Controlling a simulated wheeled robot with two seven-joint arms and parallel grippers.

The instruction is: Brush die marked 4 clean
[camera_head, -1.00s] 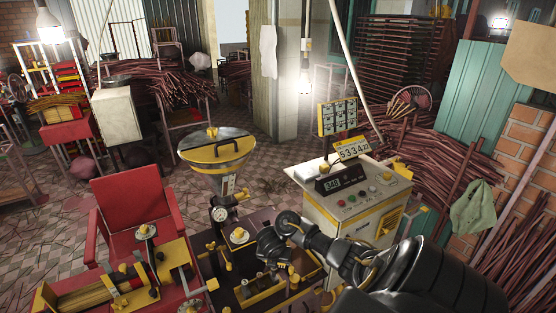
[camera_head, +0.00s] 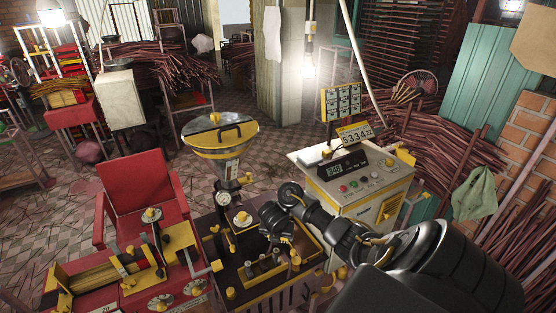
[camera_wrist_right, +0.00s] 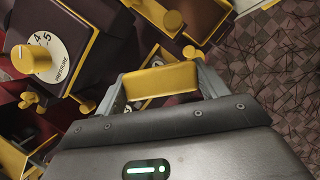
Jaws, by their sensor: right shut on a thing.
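My right gripper (camera_wrist_right: 160,82) is shut on a yellow block-shaped thing (camera_wrist_right: 158,80), which fills the space between its two fingers; I cannot tell whether it is a brush handle. In the head view my right gripper (camera_head: 283,236) hangs over the dark worktable (camera_head: 225,255), behind a yellow-edged rack (camera_head: 258,279) with a few small dark cylinders (camera_head: 264,262) standing in it. These may be dies, but no number is readable on them, so I cannot pick out the die marked 4. My left gripper is not in view.
A hopper with a yellow lid (camera_head: 220,133) stands behind the worktable. A control box (camera_head: 352,185) is at its right. A red extruder bench (camera_head: 130,275) is at the left, before a red chair (camera_head: 137,190). A pressure dial (camera_wrist_right: 45,52) shows in the wrist view.

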